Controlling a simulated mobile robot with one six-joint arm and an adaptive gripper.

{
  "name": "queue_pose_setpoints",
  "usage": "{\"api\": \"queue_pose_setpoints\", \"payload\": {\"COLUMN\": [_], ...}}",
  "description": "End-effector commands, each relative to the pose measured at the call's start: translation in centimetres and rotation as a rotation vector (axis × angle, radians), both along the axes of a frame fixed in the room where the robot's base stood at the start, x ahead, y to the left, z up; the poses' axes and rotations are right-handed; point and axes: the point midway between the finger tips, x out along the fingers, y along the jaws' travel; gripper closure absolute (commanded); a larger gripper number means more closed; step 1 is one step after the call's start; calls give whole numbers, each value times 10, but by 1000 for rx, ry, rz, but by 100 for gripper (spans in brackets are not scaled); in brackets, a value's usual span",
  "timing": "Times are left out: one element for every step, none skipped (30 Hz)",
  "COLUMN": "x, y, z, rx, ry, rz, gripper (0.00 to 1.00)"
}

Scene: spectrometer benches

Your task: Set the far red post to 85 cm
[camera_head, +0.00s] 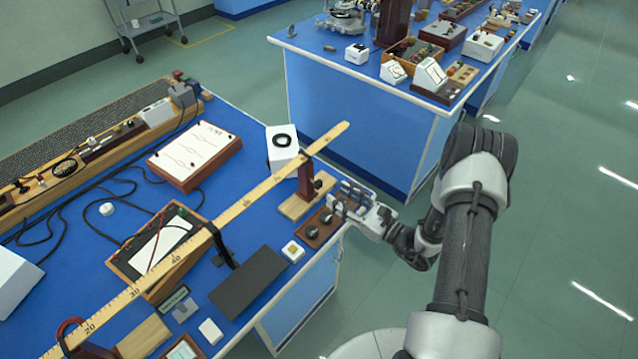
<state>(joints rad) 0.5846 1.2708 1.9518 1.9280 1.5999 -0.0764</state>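The far red post (306,178) stands upright on a wooden foot (299,206) near the bench's right edge. A dark knob (318,184) shows on its right side. The long wooden rule (250,196) runs from the lower left to the post's top and extends beyond it. Its numbers near the far post are too small to read. My gripper (339,196) is just right of the post and foot, its fingers pointing left. The fingers look spread and empty, apart from the post as far as I can tell.
A dark tray with round knobs (318,229) lies below my gripper. A black panel (248,283), a white box with a black ring (283,147) and a red-framed board (195,153) are on the same bench. A second blue bench (330,95) stands behind, beyond a clear floor gap.

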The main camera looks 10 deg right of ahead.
Motion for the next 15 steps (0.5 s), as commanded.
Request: {"api": "queue_pose_setpoints", "payload": {"x": [10, 15, 22, 27, 32, 38, 42, 47, 52, 55, 58, 62, 64, 66, 68], "y": [9, 13, 18, 22, 25, 30, 33, 36, 39, 42, 43, 46, 48, 49, 50], "z": [-1, -1, -1, -1, -1, -1, -1, -1, -1, -1, -1, -1, -1, 0, 0], "rx": [-2, -2, -2, -1, -1, 0, -1, -1, 0, -1, -1, -1, -1, -1, 1], "ry": [-2, -1, -1, -2, -2, -1, -2, -2, -1, -1, -1, -1, -1, -1, -1], "rz": [6, 6, 7, 6, 6, 5, 6, 5, 5, 4, 3, 4, 3, 2, 2], "gripper": [60, 60, 60, 60, 60, 60, 60, 60, 60, 60, 60, 60, 60, 60, 60]}}
